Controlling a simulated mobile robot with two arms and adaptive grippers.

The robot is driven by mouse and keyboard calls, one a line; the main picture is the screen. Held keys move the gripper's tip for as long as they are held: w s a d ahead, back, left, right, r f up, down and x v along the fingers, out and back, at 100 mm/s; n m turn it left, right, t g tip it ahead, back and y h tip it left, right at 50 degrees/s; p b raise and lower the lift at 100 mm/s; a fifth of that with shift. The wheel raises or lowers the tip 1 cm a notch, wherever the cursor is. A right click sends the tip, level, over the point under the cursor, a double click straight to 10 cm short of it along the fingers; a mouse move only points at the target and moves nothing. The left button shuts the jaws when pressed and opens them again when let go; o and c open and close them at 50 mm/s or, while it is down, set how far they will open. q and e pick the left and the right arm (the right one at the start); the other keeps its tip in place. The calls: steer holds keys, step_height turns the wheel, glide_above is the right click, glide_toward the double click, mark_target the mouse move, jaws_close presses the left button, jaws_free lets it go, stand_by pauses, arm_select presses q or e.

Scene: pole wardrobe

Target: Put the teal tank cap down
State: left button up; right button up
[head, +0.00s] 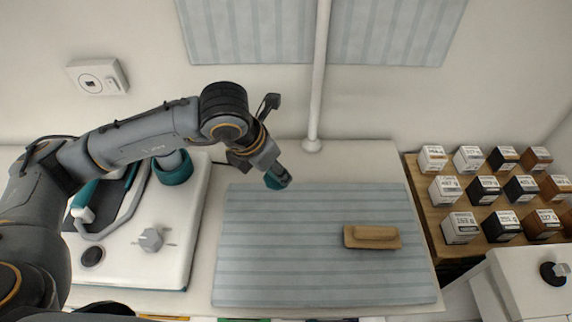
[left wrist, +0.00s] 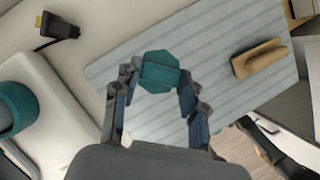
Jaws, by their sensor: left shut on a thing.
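My left gripper (head: 278,180) is above the back left part of the striped grey-blue mat (head: 300,270). It is shut on the teal tank cap (left wrist: 160,70), which sits between the fingertips of the left gripper (left wrist: 158,82) in the left wrist view. In the head view the cap (head: 273,182) is partly hidden by the fingers. The cap appears to be held above the mat; the exact gap is hard to tell.
A wooden block with a handle (head: 372,237) lies on the mat's right side. A white appliance (head: 140,265) with a teal ring (head: 172,170) stands left. A wooden rack (head: 432,215) of several small boxes is at the right. A white pole (head: 318,80) rises behind the mat.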

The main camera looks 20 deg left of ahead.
arm_select(q)
steer(key=w+a+f, duration=0.1)
steer(key=w+f, duration=0.1)
steer(key=w, duration=0.2)
steer(key=w+a+f+p, duration=0.1)
steer(key=w+f, duration=0.2)
steer(key=w, duration=0.1)
steer(key=w+f+p, duration=0.1)
steer(key=w+f, duration=0.2)
steer(key=shift+w+a+f, duration=0.25)
steer(key=shift+w+a, duration=0.15)
steer(key=shift+w+f, duration=0.2)
steer(key=f, duration=0.1)
steer(key=f+p, duration=0.1)
steer(key=f, duration=0.1)
steer(key=shift+w+a, duration=0.1)
steer(key=shift+w, duration=0.1)
steer(key=shift+f, duration=0.3)
arm_select(e)
steer(key=r, duration=0.1)
steer(key=s+r, duration=0.1)
steer(key=r, duration=0.1)
steer(key=shift+s+a+r, duration=0.1)
steer(key=shift+r, duration=0.1)
